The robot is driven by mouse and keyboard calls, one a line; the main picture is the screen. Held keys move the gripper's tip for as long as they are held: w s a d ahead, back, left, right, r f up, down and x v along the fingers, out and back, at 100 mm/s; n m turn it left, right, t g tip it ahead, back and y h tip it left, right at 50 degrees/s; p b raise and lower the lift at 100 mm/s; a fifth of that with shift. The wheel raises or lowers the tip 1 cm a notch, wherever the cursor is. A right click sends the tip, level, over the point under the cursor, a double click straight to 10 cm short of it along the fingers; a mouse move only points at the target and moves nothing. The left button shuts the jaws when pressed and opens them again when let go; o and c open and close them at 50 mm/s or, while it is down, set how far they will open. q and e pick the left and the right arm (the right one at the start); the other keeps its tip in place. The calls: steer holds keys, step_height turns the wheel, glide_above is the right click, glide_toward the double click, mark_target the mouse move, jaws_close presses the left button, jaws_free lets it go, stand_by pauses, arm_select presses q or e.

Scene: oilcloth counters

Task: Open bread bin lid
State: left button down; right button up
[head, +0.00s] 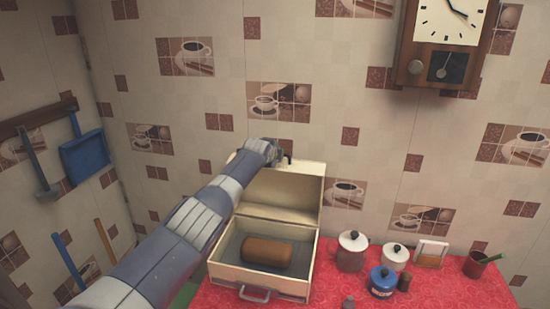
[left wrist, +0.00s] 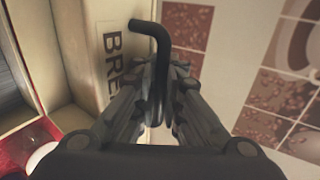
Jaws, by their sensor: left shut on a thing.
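The bread bin (head: 222,272) is a cream box on the counter, with a brown loaf (head: 267,256) lying inside. Its lid (head: 292,196) is raised and stands upright at the back of the bin. My left gripper (head: 283,160) is at the top of the lid, with my arm reaching across the bin's left side. In the left wrist view my left gripper (left wrist: 158,100) is shut on the dark bent lid handle (left wrist: 150,30), beside the cream lid face with part of a word showing. My right gripper is in neither view.
Lidded pots (head: 351,252), a blue canister (head: 382,282) and a cup (head: 475,265) stand right of the bin on the red cloth (head: 440,290). A tiled wall rises close behind. A clock (head: 445,40) hangs upper right, and a blue dustpan (head: 84,157) hangs left.

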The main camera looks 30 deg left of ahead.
arm_select(q)
steer(key=shift+w+r, duration=0.15)
steer(key=shift+w, duration=0.15)
